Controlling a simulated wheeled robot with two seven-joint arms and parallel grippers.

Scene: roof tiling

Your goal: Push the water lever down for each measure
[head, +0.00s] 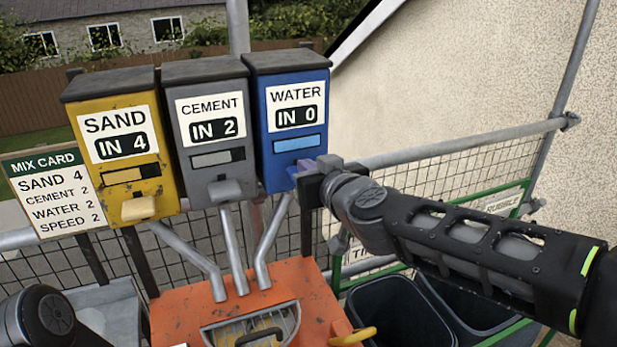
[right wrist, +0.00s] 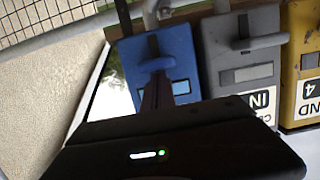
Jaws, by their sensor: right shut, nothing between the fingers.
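The blue water dispenser (head: 294,110) stands at the right of three dispensers and its counter reads IN 0. Its blue lever (head: 300,168) is partly hidden by my right gripper (head: 310,170), which is shut and empty at the lever. In the right wrist view the water lever (right wrist: 157,65) sticks out just beyond my fingertips; I cannot tell whether they touch it. The grey cement dispenser (head: 212,130) reads IN 2. The yellow sand dispenser (head: 122,150) reads IN 4. The mix card (head: 50,195) lists sand 4, cement 2, water 2, speed 2. My left gripper is out of view.
Below the dispensers, pipes lead down to an orange mixer (head: 180,315) with a grated opening and a yellow handle (head: 352,337). Dark bins (head: 395,310) stand at the lower right. A mesh railing (head: 440,180) and scaffold poles run behind.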

